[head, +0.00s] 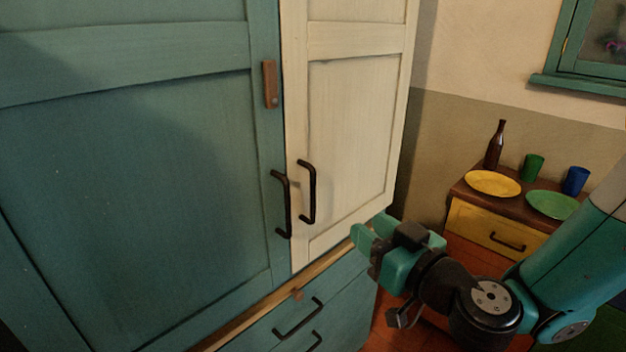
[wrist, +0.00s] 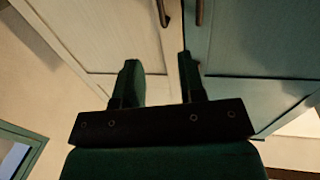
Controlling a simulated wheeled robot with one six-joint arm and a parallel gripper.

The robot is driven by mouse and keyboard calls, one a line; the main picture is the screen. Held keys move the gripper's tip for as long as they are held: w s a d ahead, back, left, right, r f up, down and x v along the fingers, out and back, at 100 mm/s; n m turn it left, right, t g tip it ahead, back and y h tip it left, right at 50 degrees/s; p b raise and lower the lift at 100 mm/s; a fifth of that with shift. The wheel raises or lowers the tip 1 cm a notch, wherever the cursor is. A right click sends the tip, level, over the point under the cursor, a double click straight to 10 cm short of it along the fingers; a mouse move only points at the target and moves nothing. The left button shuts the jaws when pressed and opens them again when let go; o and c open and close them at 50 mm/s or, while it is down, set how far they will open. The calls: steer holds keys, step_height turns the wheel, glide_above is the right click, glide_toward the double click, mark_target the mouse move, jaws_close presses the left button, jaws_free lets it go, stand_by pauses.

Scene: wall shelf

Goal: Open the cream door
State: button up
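The cream door (head: 352,135) is the right-hand door of a tall cupboard and looks shut in the head view. Its dark curved handle (head: 311,192) is near its left edge. In the wrist view the cream door (wrist: 105,40) fills the upper left, and its handle (wrist: 163,12) shows at the top edge. My gripper (head: 362,240) is in front of the lower right part of the cream door, apart from the handle. In the wrist view its two fingers (wrist: 158,75) are spread with nothing between them.
A teal door (head: 130,160) with its own dark handle (head: 283,204) stands left of the cream one. A brown wooden latch (head: 269,84) is on the teal side. Teal drawers (head: 300,318) lie below. A low cabinet (head: 485,222) with plates, cups and a bottle stands at right.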

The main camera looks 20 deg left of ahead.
mark_target(314, 187)
steer(key=p+x, duration=1.5)
steer(key=shift+w+a+r+p, duration=0.15)
steer(key=shift+a+p, duration=0.15)
steer(key=shift+w+a, duration=0.3)
steer(key=shift+a, duration=0.1)
jaws_close()
